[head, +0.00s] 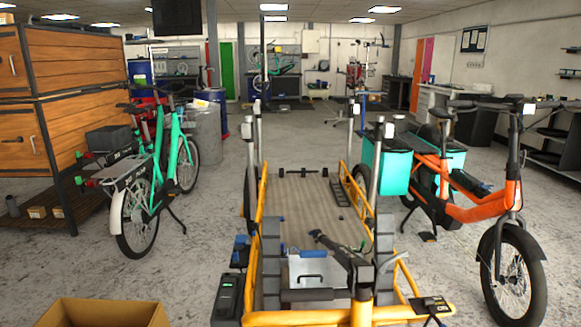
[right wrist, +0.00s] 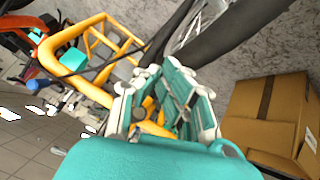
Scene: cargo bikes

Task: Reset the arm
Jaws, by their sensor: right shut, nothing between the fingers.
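My right gripper (right wrist: 168,88), with teal and pale grey links, fills the middle of the right wrist view. Its fingers are shut with nothing between them. Behind it in that view are a yellow tubular frame (right wrist: 60,72) and a dark wheel, seen at a steep tilt; I see no contact with them. Neither of my grippers shows in the head view. My left gripper is in no frame.
A yellow-framed cargo bike (head: 262,205) with a flat bed stands in front of me. A cardboard box (head: 100,314) is at bottom left, and a box (right wrist: 270,118) shows in the wrist view. A green bike (head: 158,185) and an orange bike (head: 470,208) flank it. The floor behind is clear.

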